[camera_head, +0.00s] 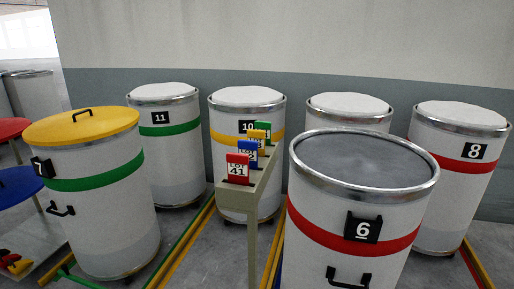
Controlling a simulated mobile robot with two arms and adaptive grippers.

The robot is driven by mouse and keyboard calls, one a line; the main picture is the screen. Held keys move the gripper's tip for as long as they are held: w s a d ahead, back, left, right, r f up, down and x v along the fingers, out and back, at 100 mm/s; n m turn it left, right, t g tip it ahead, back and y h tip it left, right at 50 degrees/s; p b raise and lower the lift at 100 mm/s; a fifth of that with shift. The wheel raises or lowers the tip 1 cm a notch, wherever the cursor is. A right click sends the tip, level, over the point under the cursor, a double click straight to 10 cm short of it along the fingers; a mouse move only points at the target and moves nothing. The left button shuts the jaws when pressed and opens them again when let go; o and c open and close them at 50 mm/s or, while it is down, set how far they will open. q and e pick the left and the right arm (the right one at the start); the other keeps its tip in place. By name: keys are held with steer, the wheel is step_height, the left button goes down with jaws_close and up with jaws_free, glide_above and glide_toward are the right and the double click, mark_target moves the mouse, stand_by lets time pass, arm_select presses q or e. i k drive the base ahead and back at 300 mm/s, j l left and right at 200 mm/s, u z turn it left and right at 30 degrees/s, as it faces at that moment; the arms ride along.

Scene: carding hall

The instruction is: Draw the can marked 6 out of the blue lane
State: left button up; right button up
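The can marked 6 (326,229) stands upright at the front right. It is white with a red band, a metal rim, a grey top surface inside the rim, a black number plate and a black handle (347,279) low on its front. Its base is cut off by the bottom edge of the picture. A small piece of blue floor line (279,274) shows just left of it; the rest of that lane is hidden. Neither of my grippers is in view.
Can 7 (106,215) with a yellow lid stands front left. Cans 11 (176,160), 10 (226,128) and 8 (456,180), plus one partly hidden can (348,106), line the wall. A narrow stand (252,205) with coloured lot tags is close left of can 6.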

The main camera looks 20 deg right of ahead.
mark_target(338, 235)
steer(key=i+z, duration=0.3)
steer(key=z, duration=0.15)
steer(key=i+z, duration=0.4)
steer(key=i+j+z, duration=0.1)
steer(key=z, duration=0.35)
steer(key=i+j+z, duration=0.6)
